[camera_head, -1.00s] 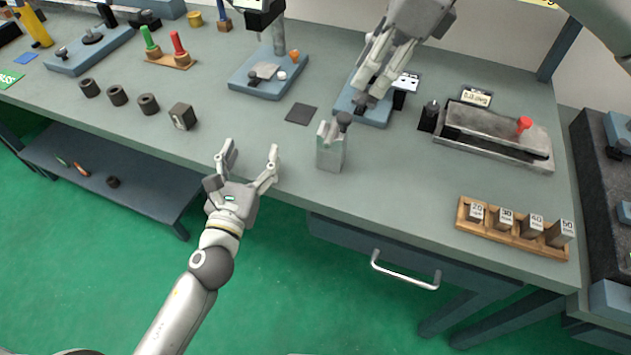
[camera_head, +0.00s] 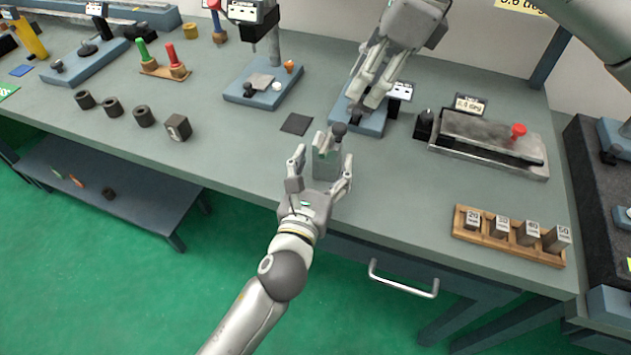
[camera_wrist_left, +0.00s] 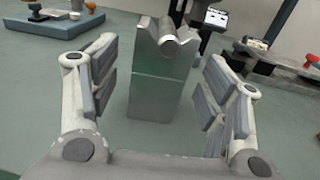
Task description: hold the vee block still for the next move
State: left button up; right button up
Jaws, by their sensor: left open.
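The vee block (camera_head: 326,160) is a grey-green upright block near the front edge of the bench. A cylindrical part with a dark round end (camera_head: 339,130) rests in its vee. My left gripper (camera_head: 323,164) is open, with one finger on each side of the block. In the left wrist view the vee block (camera_wrist_left: 158,88) stands between the fingers, with visible gaps on both sides. My right gripper (camera_head: 364,100) hangs over a blue-based fixture (camera_head: 372,124) behind the block; whether its fingers are shut is unclear.
A dark square pad (camera_head: 297,123) lies behind and left of the block. Dark rings (camera_head: 112,107) and a dark cube (camera_head: 178,127) lie further left. A grey sine-bar-like fixture (camera_head: 490,143) and a wooden rack of marked blocks (camera_head: 510,238) stand right. A drawer handle (camera_head: 403,279) projects below the bench edge.

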aim_at(324, 163)
pick_arm(q)
jog(key=shift+x, duration=1.9)
jog(key=shift+c, duration=0.4)
jog(key=c, duration=1.2)
jog(key=o, duration=0.5)
jog(key=c, duration=0.4)
jog(key=shift+c, duration=0.2)
jog(key=shift+s+f, duration=0.1)
jog(key=shift+f, duration=0.15)
